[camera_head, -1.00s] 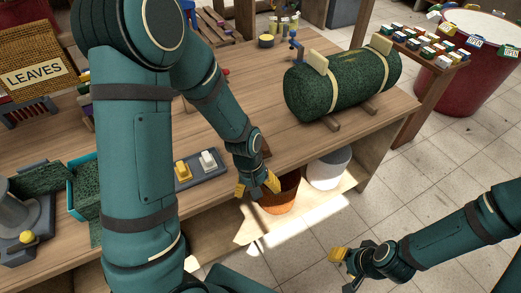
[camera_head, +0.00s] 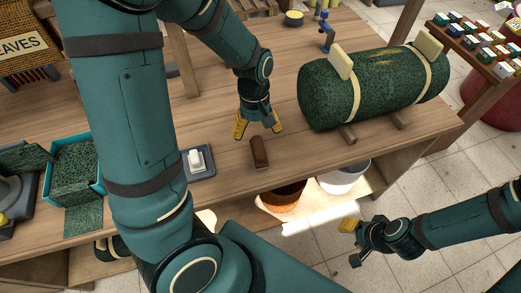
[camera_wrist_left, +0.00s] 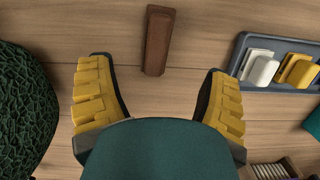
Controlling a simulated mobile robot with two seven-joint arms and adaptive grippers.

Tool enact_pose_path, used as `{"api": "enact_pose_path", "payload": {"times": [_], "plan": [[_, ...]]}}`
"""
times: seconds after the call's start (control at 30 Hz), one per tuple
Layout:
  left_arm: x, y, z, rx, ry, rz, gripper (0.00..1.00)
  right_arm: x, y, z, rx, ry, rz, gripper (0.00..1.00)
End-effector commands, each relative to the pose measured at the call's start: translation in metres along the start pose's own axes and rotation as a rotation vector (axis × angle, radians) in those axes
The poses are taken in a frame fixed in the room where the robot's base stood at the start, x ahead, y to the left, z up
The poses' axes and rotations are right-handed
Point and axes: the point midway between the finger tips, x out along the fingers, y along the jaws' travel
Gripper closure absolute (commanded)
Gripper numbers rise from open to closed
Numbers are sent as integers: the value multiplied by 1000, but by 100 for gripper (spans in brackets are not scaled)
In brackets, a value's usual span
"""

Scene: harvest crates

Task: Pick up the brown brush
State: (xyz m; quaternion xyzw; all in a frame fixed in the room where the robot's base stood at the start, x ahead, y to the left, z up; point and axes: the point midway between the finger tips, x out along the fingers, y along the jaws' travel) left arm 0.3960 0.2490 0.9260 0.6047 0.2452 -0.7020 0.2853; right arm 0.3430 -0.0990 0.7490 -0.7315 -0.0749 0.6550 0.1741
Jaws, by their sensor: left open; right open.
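The brown brush (camera_head: 259,153) lies on the wooden bench near its front edge. In the left wrist view the brush (camera_wrist_left: 158,40) is a brown bar, ahead of and between the fingers, not touching them. My left gripper (camera_head: 257,126) is open and empty, just behind the brush in the head view. Its yellow fingers also show spread apart in the left wrist view (camera_wrist_left: 160,100). My right gripper (camera_head: 350,242) is open and empty, out over the tiled floor at the right.
A green cylindrical bale (camera_head: 375,85) on wooden blocks stands right of the brush. A grey tray (camera_head: 203,176) with a white block is to the left. An orange-brown pot (camera_head: 283,197) and a white bucket (camera_head: 345,180) stand below the bench edge.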

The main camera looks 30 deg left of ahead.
Motion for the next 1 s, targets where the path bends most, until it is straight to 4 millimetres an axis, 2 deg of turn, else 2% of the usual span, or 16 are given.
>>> {"api": "enact_pose_path", "payload": {"times": [0.03,0.2,0.5,0.8,1.0], "plan": [[14,0,0,1,-3,-4,22,6,2,-1,0,3,0,53],[40,0,0,1,-2,-2,22,14,5,-2,-1,7,0,53],[56,1,-1,1,0,0,22,19,7,-3,-1,11,1,53],[97,2,-4,2,-1,-1,22,36,14,-5,-2,19,1,53],[101,3,-4,2,0,1,22,36,14,-5,-3,20,1,53]]}}
